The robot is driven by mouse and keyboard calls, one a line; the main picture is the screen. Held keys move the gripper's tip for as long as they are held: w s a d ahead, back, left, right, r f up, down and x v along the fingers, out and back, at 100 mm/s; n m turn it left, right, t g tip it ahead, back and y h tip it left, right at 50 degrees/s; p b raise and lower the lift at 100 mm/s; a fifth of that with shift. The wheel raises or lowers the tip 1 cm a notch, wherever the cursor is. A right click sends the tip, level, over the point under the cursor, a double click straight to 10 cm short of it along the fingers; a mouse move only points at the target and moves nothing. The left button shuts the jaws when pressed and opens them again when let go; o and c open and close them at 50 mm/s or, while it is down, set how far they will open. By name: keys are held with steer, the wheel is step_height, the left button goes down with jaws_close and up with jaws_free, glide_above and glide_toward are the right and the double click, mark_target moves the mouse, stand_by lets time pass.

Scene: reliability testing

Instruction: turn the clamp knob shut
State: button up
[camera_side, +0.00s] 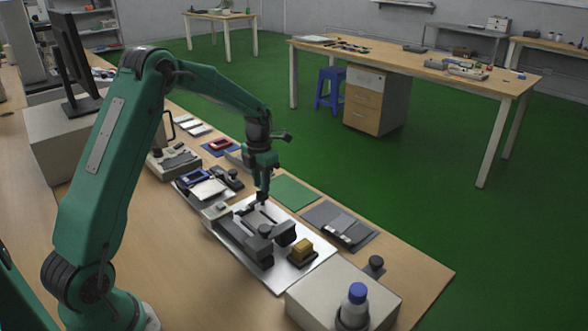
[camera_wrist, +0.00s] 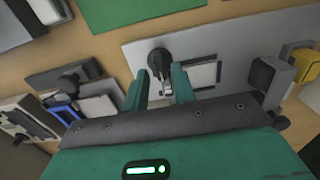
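A silver plate (camera_side: 318,243) on the bench carries a dark clamp fixture (camera_side: 243,243) and a flat framed part (camera_wrist: 203,74). A black round knob (camera_wrist: 159,60) with a short stem sits on this plate. In the wrist view it shows just beyond and between my fingertips. My gripper (camera_wrist: 159,75) is open, with a finger on either side of the knob's line. Contact cannot be told. In the side view my gripper (camera_side: 262,192) points down at the plate's far end and largely hides the knob there.
A yellow block (camera_side: 302,249) in a dark holder sits at the plate's near right. A green mat (camera_side: 292,192), a grey tray (camera_side: 340,225) and several devices lie around the plate. A beige box (camera_side: 340,291) and a blue-capped bottle (camera_side: 355,305) stand at the front.

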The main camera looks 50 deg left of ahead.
steer(key=shift+r, duration=1.5)
steer(key=shift+s+d+r+m, duration=0.15)
steer(key=shift+d+r+m, duration=0.15)
steer(key=shift+r, duration=0.1)
steer(key=s+d+r+m+t, duration=0.3)
steer(key=s+d+r+m, duration=0.9)
steer(key=m, duration=0.5)
steer(key=s+d+r+m+t, duration=0.2)
steer(key=s+d+m, duration=0.2)
steer(key=s+m, duration=0.9)
steer(key=shift+s+m+t, duration=0.3)
steer(key=shift+m, duration=2.4)
steer(key=shift+r, duration=0.1)
